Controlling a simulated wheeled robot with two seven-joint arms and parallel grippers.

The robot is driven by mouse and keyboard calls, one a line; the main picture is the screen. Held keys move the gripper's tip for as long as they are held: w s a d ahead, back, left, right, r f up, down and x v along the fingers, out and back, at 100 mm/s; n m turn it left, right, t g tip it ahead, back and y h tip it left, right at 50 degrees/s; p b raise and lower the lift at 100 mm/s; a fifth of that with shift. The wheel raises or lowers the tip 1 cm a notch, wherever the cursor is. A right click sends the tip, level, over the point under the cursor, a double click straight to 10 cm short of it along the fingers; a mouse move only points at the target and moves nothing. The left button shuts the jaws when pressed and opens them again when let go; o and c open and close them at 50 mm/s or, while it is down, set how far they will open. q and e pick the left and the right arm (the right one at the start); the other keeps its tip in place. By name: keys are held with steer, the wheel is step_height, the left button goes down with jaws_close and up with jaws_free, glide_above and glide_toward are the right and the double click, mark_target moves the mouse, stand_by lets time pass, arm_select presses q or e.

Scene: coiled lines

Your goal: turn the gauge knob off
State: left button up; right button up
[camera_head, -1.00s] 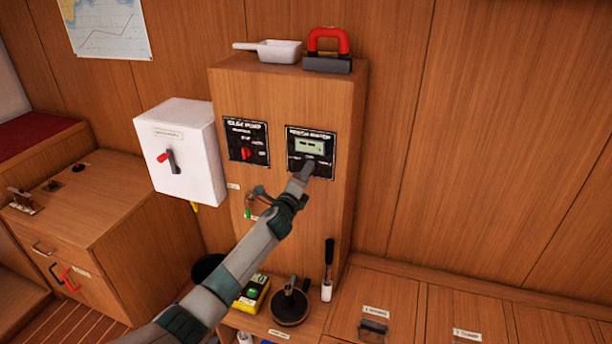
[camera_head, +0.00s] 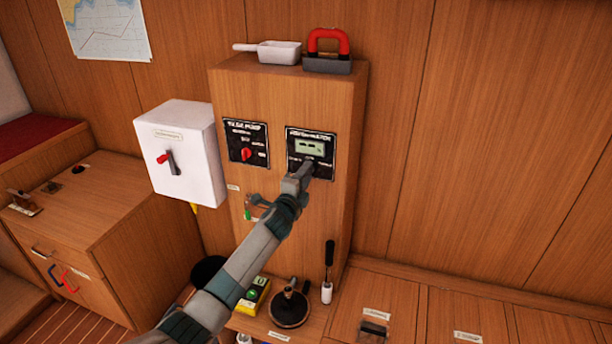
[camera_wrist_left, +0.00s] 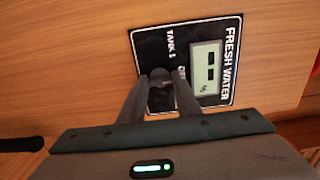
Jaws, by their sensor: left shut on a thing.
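The black gauge panel (camera_head: 318,139) with a grey display is on the front of the wooden cabinet. In the left wrist view the panel (camera_wrist_left: 215,98) reads "FRESH WATER", with "TANK 1" lettering near the knob, and its display (camera_wrist_left: 208,68) shows dark marks. My left gripper (camera_head: 304,170) reaches the panel's lower part. In the left wrist view its fingers (camera_wrist_left: 162,84) are shut on the dark gauge knob (camera_wrist_left: 160,76), which they mostly hide, so its pointing direction cannot be told. My right gripper is not in view.
A second panel with a red knob (camera_head: 247,154) is left of the gauge. A white box with a red-tipped lever (camera_head: 168,160) stands further left. A scoop (camera_head: 275,52) and a red-handled block (camera_head: 328,50) lie on the cabinet top. A round dark base (camera_head: 288,308) sits below.

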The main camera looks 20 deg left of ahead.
arm_select(q)
steer(key=o, duration=1)
steer(key=shift+o, duration=0.2)
steer(key=shift+s, duration=0.2)
steer(key=s+b, duration=0.2)
steer(key=s, duration=1.5)
steer(key=shift+a+b, duration=0.3)
steer(key=shift+b, duration=0.1)
steer(key=shift+f, duration=0.1)
